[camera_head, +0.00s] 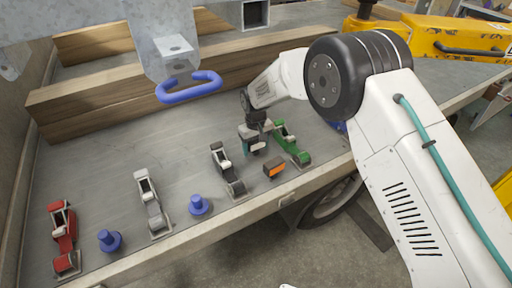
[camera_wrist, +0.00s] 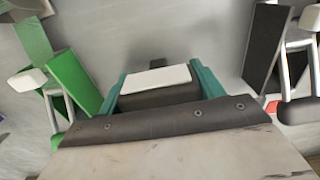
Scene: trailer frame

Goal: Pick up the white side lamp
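The white side lamp (camera_wrist: 157,79) shows in the wrist view as a white lens on a dark body. It sits between the two teal fingers of my gripper (camera_wrist: 158,88), one along each side, with no gap that I can see. In the head view my gripper (camera_head: 252,146) is low over the grey bench, left of the green clamp, and it mostly hides the lamp. I cannot tell whether the lamp is touching the bench.
A green clamp (camera_head: 291,144) is close on the right, and a black clamp (camera_head: 228,169) on the left. An orange side lamp (camera_head: 275,168) lies nearer the bench edge. Blue knobs (camera_head: 199,205), grey (camera_head: 152,203) and red clamps (camera_head: 64,238) stand further left. Timber beams (camera_head: 130,87) lie behind.

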